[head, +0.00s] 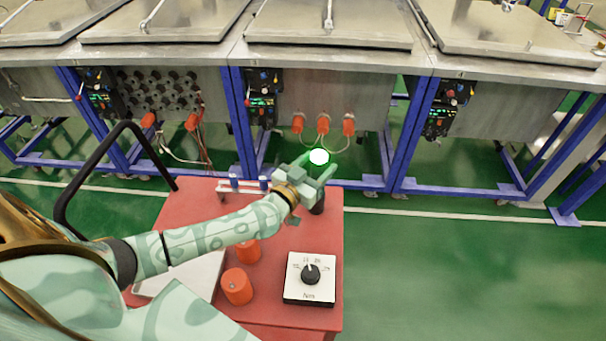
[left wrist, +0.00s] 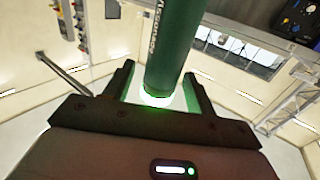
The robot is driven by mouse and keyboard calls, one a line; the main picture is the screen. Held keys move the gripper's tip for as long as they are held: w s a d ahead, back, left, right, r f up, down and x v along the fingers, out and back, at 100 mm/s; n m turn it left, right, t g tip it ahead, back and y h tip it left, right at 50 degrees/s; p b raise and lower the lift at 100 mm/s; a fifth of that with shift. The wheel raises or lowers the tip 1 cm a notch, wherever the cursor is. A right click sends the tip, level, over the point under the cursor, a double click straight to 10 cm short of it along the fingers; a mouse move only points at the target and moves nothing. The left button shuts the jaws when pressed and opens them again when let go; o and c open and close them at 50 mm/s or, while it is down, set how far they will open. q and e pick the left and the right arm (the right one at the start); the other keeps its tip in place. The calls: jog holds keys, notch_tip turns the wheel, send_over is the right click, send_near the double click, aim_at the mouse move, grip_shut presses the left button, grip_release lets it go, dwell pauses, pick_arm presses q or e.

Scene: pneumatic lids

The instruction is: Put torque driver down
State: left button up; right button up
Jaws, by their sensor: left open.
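The torque driver (head: 318,157) stands about upright at the far right corner of the red cart (head: 190,215), with a glowing green-white end on top and a dark lower end. In the left wrist view its green body (left wrist: 172,45) and lit ring show between my fingers. My left gripper (head: 315,173) is open around the driver, one finger on each side, and no firm grip shows. Whether the driver's lower end rests on the cart is hard to tell. My right gripper is not in view.
On the cart are a white box with a black dial (head: 310,275) and orange cylinders (head: 237,286). The cart's black handle (head: 85,150) rises at the left. Steel-lidded tanks (head: 330,22) on blue frames stand behind. Green floor at the right is clear.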

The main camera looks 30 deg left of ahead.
pick_arm(q)
jog(key=s+a+p, duration=0.1)
jog(key=s, duration=1)
jog(key=shift+p, duration=0.3)
